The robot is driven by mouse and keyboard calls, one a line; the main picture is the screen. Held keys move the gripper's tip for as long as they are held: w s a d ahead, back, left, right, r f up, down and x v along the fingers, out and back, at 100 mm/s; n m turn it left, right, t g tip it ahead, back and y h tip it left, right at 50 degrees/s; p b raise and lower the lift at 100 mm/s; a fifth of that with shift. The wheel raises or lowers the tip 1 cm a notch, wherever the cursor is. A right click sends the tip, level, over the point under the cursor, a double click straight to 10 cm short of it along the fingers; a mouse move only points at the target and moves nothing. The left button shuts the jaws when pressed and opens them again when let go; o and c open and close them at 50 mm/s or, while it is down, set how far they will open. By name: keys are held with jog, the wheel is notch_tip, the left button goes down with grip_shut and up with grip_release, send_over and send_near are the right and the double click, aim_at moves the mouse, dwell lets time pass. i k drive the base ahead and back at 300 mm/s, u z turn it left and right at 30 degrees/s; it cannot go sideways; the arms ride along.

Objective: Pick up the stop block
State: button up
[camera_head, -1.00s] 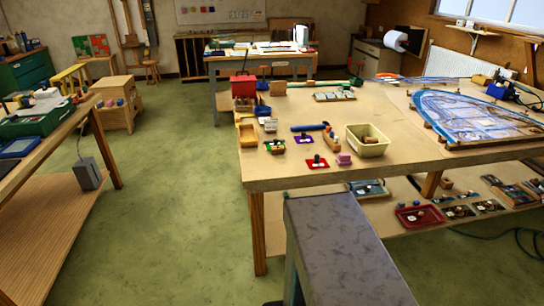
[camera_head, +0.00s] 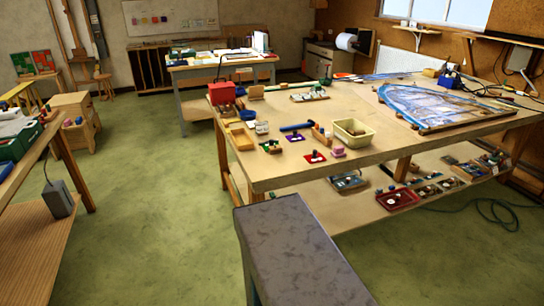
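I cannot tell for sure which piece is the stop block. Several small pieces lie near the left front of the large wooden workbench (camera_head: 400,148). Among them are a small wooden block (camera_head: 321,134), a pink block (camera_head: 339,152), a wooden piece with a green part (camera_head: 271,147), and white pieces (camera_head: 262,128). A blue tool (camera_head: 296,127) lies beside the wooden block. A dark piece stands on a red square (camera_head: 315,157), another on a purple square (camera_head: 295,137). My gripper is not in view.
A cream bin (camera_head: 351,133) stands right of the small pieces. The leaded panel (camera_head: 445,108) covers the bench's right part. A red box (camera_head: 221,93) stands at its left end. Trays (camera_head: 398,200) rest on the lower shelf. Green floor (camera_head: 150,200) is clear left of the bench.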

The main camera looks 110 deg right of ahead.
aim_at(277, 148)
jog(key=i, duration=0.65)
jog(key=u, duration=0.35)
jog(key=k, duration=0.2)
jog(key=z, duration=2.9)
jog(key=i, duration=0.45)
